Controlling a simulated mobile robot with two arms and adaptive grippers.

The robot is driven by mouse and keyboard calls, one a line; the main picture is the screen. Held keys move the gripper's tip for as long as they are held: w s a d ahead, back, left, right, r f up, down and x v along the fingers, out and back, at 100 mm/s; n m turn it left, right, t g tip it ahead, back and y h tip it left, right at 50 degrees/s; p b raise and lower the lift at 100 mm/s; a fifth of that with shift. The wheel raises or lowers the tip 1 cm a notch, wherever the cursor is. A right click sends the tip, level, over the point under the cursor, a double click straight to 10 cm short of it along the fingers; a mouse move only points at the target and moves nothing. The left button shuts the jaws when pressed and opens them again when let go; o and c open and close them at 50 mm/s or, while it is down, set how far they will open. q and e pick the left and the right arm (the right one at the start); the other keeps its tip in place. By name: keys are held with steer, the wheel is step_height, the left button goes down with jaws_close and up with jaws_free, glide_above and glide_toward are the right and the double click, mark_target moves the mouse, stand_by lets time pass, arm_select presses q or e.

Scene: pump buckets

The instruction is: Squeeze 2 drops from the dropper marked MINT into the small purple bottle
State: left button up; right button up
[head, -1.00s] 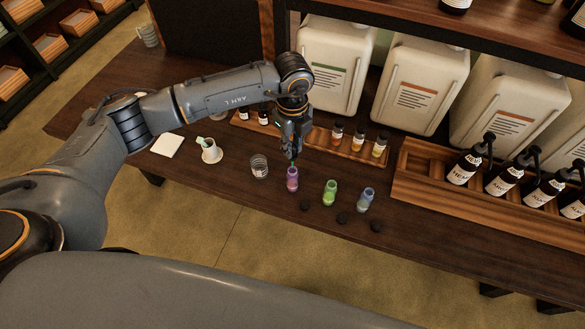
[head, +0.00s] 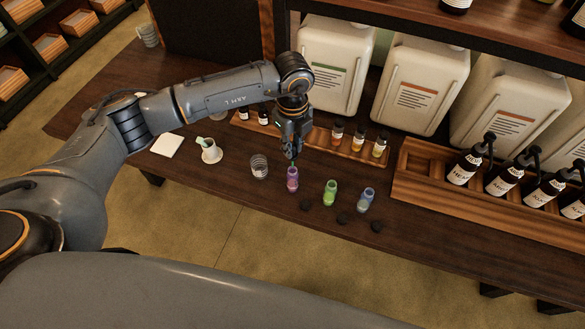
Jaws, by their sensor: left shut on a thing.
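The small purple bottle (head: 292,180) stands upright and uncapped near the front edge of the table. My left gripper (head: 291,150) is right above it, pointing down, shut on a slim dropper. Only the dropper's tip shows below the fingers, at the mouth of the purple bottle; I cannot tell whether it is inside. The dropper's marking is hidden. My right gripper is not in view.
A green bottle (head: 330,193) and a blue bottle (head: 366,200) stand to the right, with dark caps (head: 343,220) in front. A glass (head: 259,167) and white cup (head: 210,151) stand left.

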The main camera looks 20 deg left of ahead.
arm_select(q)
steer(key=shift+r, duration=0.1)
steer(key=shift+r+p, duration=1.65)
steer(key=shift+r, duration=0.8)
